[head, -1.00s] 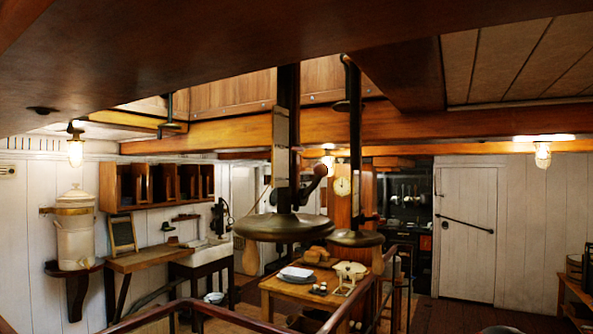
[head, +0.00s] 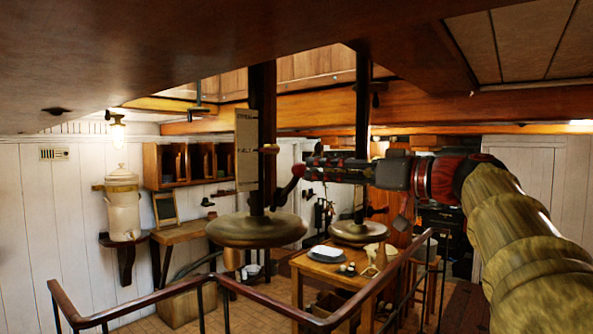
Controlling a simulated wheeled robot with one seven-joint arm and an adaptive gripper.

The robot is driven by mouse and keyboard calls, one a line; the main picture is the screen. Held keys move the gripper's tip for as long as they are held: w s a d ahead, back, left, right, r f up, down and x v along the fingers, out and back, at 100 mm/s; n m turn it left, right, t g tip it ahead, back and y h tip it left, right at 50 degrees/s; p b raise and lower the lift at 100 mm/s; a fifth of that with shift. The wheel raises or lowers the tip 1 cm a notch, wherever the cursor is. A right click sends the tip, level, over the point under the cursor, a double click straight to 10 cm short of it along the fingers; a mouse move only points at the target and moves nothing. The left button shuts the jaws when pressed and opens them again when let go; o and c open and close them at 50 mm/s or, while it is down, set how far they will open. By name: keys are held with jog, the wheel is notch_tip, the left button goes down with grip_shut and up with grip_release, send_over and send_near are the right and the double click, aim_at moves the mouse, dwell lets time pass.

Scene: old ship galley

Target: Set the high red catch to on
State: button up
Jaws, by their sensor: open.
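A dark red handle (head: 290,186), which looks like the high red catch, sticks up and to the right from the side of a dark vertical post (head: 263,120). A pale marked plate (head: 246,150) is fixed beside the post; its lettering is too small to read surely. My gripper (head: 310,163) reaches in from the right, level, with its tips pointing left at the handle's upper end. It is open, with its tips very near the handle; I cannot tell whether they touch. The handle's far side is hidden.
A wide round metal disc (head: 256,230) sits low on the post, below my gripper. A second post and disc (head: 358,233) stand behind. A wooden railing (head: 330,322) crosses the front. A wooden table (head: 330,268) stands beyond. A low beam hangs overhead.

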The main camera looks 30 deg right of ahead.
aim_at(299, 170)
jog(key=shift+p+x, duration=1)
jog(key=shift+x, duration=2.55)
jog(key=shift+d, duration=0.1)
jog(key=shift+c, duration=0.4)
grip_shut()
